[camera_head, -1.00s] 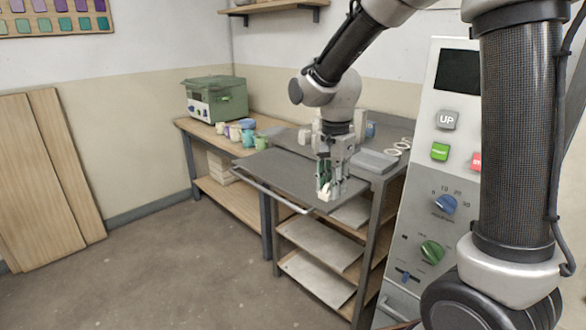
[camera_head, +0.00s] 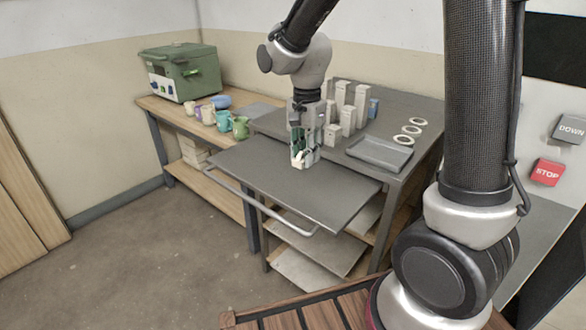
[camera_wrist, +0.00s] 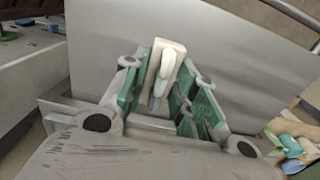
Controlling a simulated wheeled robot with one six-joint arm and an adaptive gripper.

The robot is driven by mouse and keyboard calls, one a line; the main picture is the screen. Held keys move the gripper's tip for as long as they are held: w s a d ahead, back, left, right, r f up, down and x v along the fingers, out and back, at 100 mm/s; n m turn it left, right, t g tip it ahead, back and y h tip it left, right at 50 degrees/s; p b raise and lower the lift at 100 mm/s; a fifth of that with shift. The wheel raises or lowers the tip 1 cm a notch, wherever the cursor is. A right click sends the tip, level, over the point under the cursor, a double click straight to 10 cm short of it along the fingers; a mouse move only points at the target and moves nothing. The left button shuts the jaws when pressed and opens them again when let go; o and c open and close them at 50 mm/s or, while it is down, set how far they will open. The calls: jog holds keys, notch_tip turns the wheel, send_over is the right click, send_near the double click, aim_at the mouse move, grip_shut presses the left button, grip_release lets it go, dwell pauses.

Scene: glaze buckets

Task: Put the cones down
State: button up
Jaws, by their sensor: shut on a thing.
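My gripper (camera_head: 303,155) has green-lined fingers and hangs above the grey pull-out shelf (camera_head: 290,190) of the metal rack. It is shut on a small cream piece with pale cones (camera_head: 298,161). In the wrist view, this piece (camera_wrist: 169,57) sits between the green fingers (camera_wrist: 155,95), with a white cone and a greyish one lying along it. The fingers hide part of it. I cannot tell whether it touches the shelf.
Tall grey blocks (camera_head: 361,104), a shallow grey tray (camera_head: 380,154) and white rings (camera_head: 402,139) stand on the rack top. Cups (camera_head: 223,121) and a green kiln-like box (camera_head: 180,72) are on the wooden bench at left. The shelf's front is clear.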

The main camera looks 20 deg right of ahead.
aim_at(305, 187)
notch_tip(305, 187, down, 8)
jog(key=shift+r, duration=0.15)
jog(key=shift+s, duration=0.1)
jog(key=o, duration=1.1)
jog(key=shift+c, duration=0.2)
